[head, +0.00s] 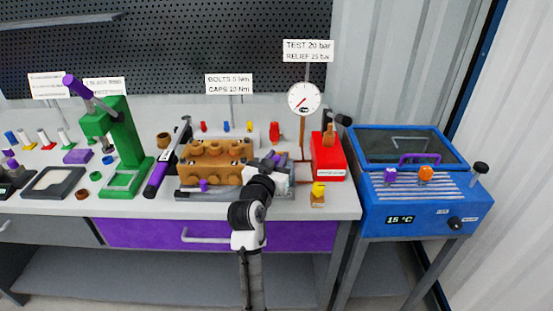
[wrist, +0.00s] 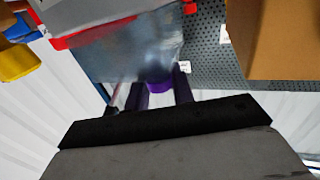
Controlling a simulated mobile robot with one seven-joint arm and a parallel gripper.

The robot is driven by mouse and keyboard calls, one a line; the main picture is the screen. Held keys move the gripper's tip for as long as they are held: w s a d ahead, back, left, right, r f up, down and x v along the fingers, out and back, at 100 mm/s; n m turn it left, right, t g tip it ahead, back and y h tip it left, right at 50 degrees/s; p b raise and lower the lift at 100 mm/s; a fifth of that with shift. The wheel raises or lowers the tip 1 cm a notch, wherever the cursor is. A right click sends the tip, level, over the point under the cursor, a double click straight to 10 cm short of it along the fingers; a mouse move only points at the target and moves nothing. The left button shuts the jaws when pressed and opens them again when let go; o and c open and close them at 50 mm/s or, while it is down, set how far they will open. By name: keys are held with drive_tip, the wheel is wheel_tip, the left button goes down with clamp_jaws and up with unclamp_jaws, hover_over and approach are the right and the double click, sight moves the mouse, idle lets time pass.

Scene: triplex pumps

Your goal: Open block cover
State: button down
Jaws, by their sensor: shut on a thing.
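The brown pump block (head: 215,152) sits on the bench with several round openings on top, and part of a brown block (wrist: 275,38) shows in the wrist view. Right of the pump block is a grey block-like piece (head: 283,180), partly hidden by my arm. My gripper (wrist: 160,92) is beside it; its dark fingers close around a small purple knob (wrist: 158,83). A blurred grey plate (wrist: 125,52) lies just beyond the knob; I cannot tell whether they are joined. In the head view my wrist hides the fingertips.
A red box (head: 327,158) and a yellow-topped piece (head: 318,193) stand close on the right. A gauge (head: 304,98) rises behind. A purple-handled tool (head: 158,178) and green press (head: 122,150) stand left. A blue cooler (head: 415,190) is farther right.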

drive_tip(key=shift+d+r, duration=0.1)
drive_tip(key=d+m, duration=0.1)
drive_tip(key=r+m, duration=0.1)
drive_tip(key=d+m+g, duration=0.1)
drive_tip(key=shift+d+r+m+y, duration=0.25)
drive_tip(key=shift+d+m+y, duration=0.05)
drive_tip(key=shift+m, duration=0.1)
drive_tip(key=shift+d+f+m+g+y+p, duration=0.25)
drive_tip(key=shift+d+m+y, duration=0.45)
drive_tip(key=shift+d+m, duration=0.8)
drive_tip(key=shift+d+f+m+g+y+p, duration=0.3)
drive_tip(key=shift+d+m+y, duration=0.4)
drive_tip(key=shift+d+m, duration=0.85)
drive_tip(key=shift+d+f+m+g+y+p, duration=0.1)
drive_tip(key=shift+d+f+m+g+y, duration=0.45)
drive_tip(key=shift+d+m, duration=0.95)
drive_tip(key=shift+a+r+m+y, duration=0.15)
drive_tip(key=shift+m+y, duration=0.1)
